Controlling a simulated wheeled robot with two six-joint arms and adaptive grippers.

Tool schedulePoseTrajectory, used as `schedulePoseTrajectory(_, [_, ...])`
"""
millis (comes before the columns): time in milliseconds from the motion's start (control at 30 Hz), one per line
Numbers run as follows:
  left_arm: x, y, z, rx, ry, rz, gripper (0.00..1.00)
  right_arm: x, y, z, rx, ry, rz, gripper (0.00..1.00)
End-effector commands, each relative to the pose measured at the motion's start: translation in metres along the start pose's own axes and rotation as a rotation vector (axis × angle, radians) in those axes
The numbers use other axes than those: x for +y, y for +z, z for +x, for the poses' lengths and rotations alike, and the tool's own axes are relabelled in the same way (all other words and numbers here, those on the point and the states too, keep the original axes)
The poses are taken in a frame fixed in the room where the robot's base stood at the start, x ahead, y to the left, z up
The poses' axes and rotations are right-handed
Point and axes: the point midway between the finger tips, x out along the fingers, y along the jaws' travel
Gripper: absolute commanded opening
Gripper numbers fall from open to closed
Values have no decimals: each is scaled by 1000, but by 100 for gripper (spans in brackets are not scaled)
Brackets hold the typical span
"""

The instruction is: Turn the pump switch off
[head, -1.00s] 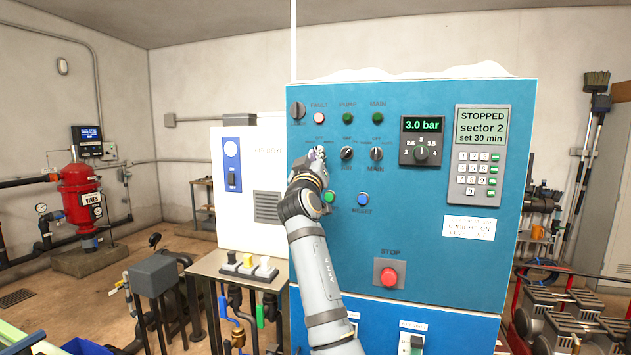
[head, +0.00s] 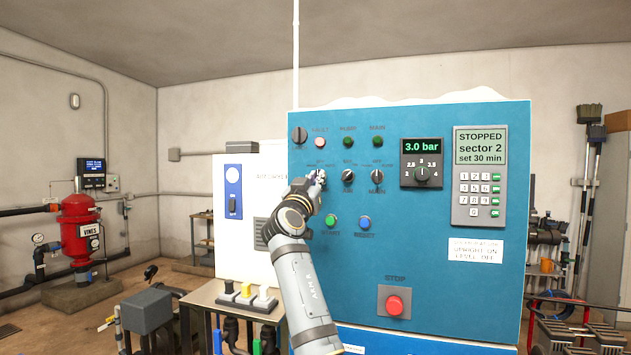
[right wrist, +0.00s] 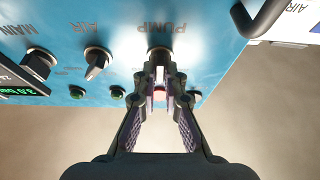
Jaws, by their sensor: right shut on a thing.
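The pump switch (right wrist: 160,52) is a dark round knob on the blue panel, below the upside-down PUMP label in the right wrist view. My right gripper (right wrist: 160,74) is shut on it, one finger on each side. In the head view my right gripper (head: 318,179) reaches the left knob of the row and hides most of it, so its pointer direction cannot be read. The air switch (head: 348,176) and the main switch (head: 377,177) stand to its right. My left gripper is not in view.
Near my right gripper are the green start button (head: 331,221) and blue reset button (head: 364,223). The red stop button (head: 395,305) is lower on the panel. A pressure dial (head: 422,174) and a keypad display (head: 479,147) reading STOPPED are to the right.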

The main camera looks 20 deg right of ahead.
Motion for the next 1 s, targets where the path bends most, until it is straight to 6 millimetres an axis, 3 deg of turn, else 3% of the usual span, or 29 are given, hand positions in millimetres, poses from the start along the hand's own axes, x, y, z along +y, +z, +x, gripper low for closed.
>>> schedulePoseTrajectory(167, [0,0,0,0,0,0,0,-1,4,0,-8,0,-2,0])
schedulePoseTrajectory(200, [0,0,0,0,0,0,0,-1,4,0,-7,0,-3,15])
schedulePoseTrajectory(333, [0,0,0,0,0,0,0,0,3,0,-5,0,-2,32])
schedulePoseTrajectory(667, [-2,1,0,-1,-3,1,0,-1,2,-3,-2,-2,0,32])
schedulePoseTrajectory(1000, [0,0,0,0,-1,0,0,-1,4,-58,-6,-3,2,32])
